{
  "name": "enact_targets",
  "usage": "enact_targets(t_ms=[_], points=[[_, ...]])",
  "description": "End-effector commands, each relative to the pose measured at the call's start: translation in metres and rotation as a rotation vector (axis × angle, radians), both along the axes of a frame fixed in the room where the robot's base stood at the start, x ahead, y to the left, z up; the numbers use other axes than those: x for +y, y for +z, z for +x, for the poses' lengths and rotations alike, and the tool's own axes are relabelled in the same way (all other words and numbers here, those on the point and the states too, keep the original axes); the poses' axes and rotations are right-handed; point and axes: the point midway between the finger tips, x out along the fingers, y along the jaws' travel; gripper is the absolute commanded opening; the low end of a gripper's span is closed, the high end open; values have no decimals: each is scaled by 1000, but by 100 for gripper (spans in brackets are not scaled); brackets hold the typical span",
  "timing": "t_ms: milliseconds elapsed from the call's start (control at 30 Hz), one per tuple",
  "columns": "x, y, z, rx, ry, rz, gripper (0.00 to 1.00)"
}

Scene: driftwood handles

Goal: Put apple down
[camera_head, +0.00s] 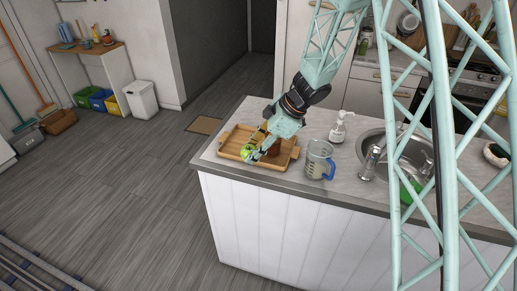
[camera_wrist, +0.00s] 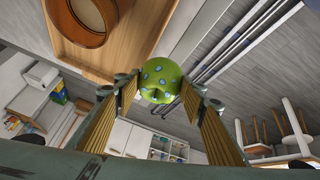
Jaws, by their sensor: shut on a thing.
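A green apple with pale blue spots (camera_wrist: 163,82) sits between the fingertips of my gripper (camera_wrist: 159,97) in the wrist view. My gripper is shut on it. In the head view the apple (camera_head: 246,153) is at the left part of a wooden tray (camera_head: 231,142), with my gripper (camera_head: 251,150) reaching down to it. The tray also fills the upper left of the wrist view (camera_wrist: 150,22). I cannot tell whether the apple touches the tray or hangs just above it.
A brown round container (camera_wrist: 88,22) stands on the tray. A measuring jug with a blue handle (camera_head: 319,160) is right of the tray. A white soap bottle (camera_head: 339,128) and a sink with a tap (camera_head: 373,160) are farther right. The counter's left edge is close to the tray.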

Motion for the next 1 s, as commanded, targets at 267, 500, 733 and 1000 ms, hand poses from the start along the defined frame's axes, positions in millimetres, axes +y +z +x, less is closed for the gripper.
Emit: enact_targets(t_ms=[267,500,733,1000], points=[[2,0,7,0,0,0,25],[8,-4,35,0,2,1,25],[16,-7,72,-1,0,0,25],[25,-11,113,-1,-1,0,25]])
